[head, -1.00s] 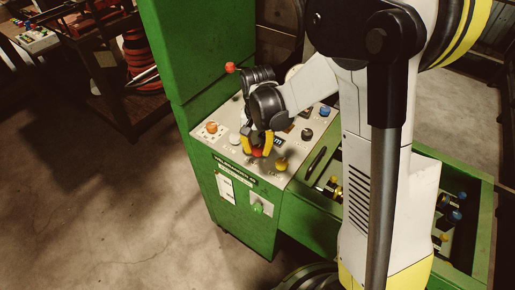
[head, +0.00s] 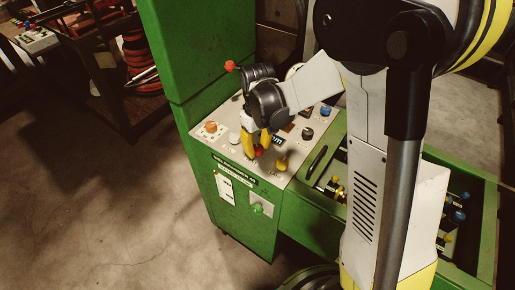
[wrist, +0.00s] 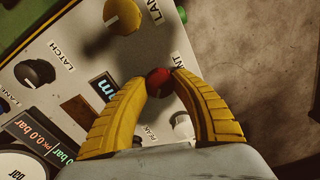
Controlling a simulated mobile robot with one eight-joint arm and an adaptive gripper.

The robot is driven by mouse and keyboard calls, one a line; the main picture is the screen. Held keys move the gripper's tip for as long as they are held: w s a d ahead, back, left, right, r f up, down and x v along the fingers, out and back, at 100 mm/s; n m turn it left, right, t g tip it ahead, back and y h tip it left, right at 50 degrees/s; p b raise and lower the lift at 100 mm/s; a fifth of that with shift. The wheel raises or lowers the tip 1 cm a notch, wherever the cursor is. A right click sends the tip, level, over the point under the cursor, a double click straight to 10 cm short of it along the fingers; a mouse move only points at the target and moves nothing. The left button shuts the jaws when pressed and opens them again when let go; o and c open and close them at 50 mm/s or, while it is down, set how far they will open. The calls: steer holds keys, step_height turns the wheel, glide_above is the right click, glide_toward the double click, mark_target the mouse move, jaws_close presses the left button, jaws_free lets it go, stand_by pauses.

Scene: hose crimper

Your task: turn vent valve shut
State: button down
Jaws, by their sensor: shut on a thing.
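A red knob (head: 259,151) sits near the front edge of the pale control panel (head: 222,145) on a green machine. It also shows in the wrist view (wrist: 158,80), next to a label whose visible end reads "NT". My gripper (head: 256,153) reaches down over it from above. In the wrist view my gripper (wrist: 157,83) has its two yellow fingers shut on the red knob from both sides. The fingers hide parts of the knob and the label, and I cannot read the knob's angle.
A yellow knob (head: 281,163) stands right of the red one. A black knob (wrist: 35,72) marked "LATCH", an orange knob (head: 211,127) and a pale knob (wrist: 182,126) are also on the panel. A red-ball lever (head: 230,66) rises behind. Open floor lies left.

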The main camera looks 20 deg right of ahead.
mark_target(257, 147)
steer(key=n, duration=0.3)
steer(key=shift+n, duration=0.4)
steer(key=shift+n+b, duration=0.3)
steer(key=shift+n, duration=1.6)
steer(key=c, duration=1)
jaws_free()
steer(key=shift+r, duration=0.1)
step_height(257, 147, up, 12)
